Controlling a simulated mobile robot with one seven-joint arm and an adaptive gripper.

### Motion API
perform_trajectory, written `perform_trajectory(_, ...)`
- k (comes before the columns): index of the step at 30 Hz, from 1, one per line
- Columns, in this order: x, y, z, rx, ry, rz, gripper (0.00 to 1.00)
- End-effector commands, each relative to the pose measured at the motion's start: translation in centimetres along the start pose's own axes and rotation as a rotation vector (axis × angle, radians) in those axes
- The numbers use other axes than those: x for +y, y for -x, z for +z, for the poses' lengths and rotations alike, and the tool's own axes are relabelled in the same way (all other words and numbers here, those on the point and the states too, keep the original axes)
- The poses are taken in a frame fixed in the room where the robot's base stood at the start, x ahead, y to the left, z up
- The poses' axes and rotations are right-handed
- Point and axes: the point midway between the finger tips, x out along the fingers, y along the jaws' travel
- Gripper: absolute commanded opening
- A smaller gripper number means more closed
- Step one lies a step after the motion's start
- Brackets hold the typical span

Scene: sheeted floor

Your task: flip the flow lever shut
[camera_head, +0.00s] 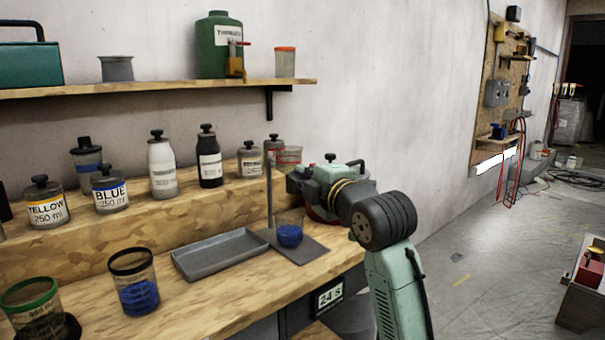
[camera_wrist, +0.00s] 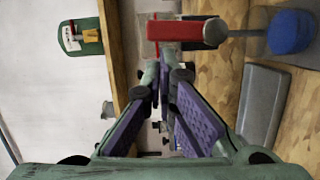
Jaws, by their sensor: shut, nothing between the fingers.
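A red lever-like piece (camera_wrist: 178,31) with a grey rounded end shows just beyond my fingertips in the wrist view. I take it for the flow lever. It lies crosswise, and I cannot tell whether the fingers touch it. My gripper (camera_wrist: 160,72) has its fingers closed together with nothing between them. In the head view my gripper (camera_head: 305,182) is beside the stand (camera_head: 269,195), which carries a red-rimmed clear cup (camera_head: 288,155). A beaker with blue liquid (camera_head: 290,235) stands on the stand's base and also shows in the wrist view (camera_wrist: 291,32). My wrist hides the lever in the head view.
A grey tray (camera_head: 221,255) lies left of the stand. A beaker of blue liquid (camera_head: 134,285) and a green-rimmed beaker (camera_head: 32,305) stand front left. Labelled jars line the raised ledge. A shelf (camera_head: 160,88) above holds a green jug (camera_head: 217,55). A display (camera_head: 328,296) reads 24 s.

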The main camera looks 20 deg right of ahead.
Motion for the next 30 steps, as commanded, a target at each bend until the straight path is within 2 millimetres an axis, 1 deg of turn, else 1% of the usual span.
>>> perform_trajectory(30,0.78,-0.24,0.81,0.001,-0.169,-0.042,0.0)
